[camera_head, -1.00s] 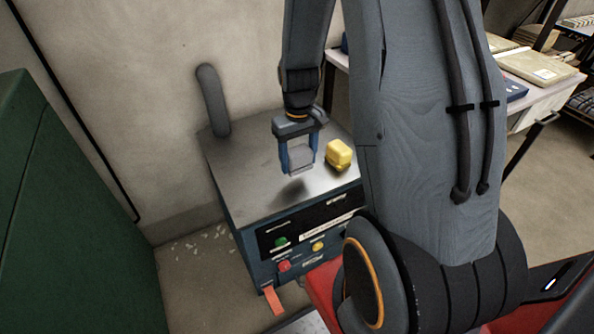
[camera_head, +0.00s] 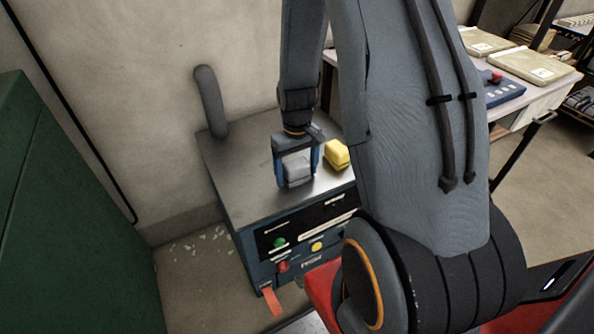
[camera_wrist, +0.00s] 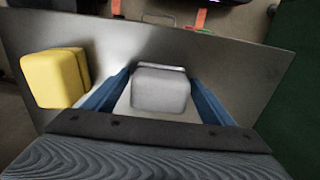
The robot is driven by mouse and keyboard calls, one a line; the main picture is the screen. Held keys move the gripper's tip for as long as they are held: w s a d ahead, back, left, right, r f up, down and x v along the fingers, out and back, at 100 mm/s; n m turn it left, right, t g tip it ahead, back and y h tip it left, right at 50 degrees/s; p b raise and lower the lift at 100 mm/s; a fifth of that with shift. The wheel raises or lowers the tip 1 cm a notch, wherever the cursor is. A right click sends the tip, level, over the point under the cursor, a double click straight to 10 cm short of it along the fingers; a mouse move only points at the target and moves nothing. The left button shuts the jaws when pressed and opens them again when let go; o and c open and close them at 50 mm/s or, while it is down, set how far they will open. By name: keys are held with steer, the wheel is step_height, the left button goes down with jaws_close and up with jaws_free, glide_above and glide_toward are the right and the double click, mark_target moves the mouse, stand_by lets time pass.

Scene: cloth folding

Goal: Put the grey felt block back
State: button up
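The grey felt block (camera_head: 298,171) sits between the two blue fingers of my gripper (camera_head: 297,178), low over the metal top of the cabinet (camera_head: 240,170). In the wrist view the block (camera_wrist: 160,90) lies between the fingertips, with one finger along each side.
A yellow block (camera_head: 336,154) stands on the cabinet top just right of my gripper. A dark upright post (camera_head: 210,100) rises at the back left. Buttons line the cabinet front. A green cabinet (camera_head: 70,220) stands at left, a table (camera_head: 545,105) at right.

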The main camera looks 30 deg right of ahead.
mark_target(297, 164)
steer(key=shift+r, duration=0.1)
step_height(297, 164, up, 12)
steer(key=shift+r+p, duration=0.1)
steer(key=shift+p, duration=0.2)
steer(key=s+a+r+m, duration=0.1)
steer(key=s+r, duration=0.3)
steer(key=s, duration=0.4)
steer(key=s+a+r+m, duration=0.1)
steer(key=s+a+r, duration=0.1)
steer(key=s+r, duration=0.2)
steer(key=s, duration=0.3)
steer(key=shift+s+a+m, duration=0.3)
steer(key=shift+s+a, duration=0.05)
steer(key=shift+s, duration=0.05)
steer(key=a+r+n+p, duration=0.2)
steer(key=a+r+p, duration=0.2)
steer(key=a+p, duration=0.2)
steer(key=shift+a+n+p, duration=0.3)
steer(key=shift+a+p, duration=0.05)
steer(key=shift+a, duration=0.25)
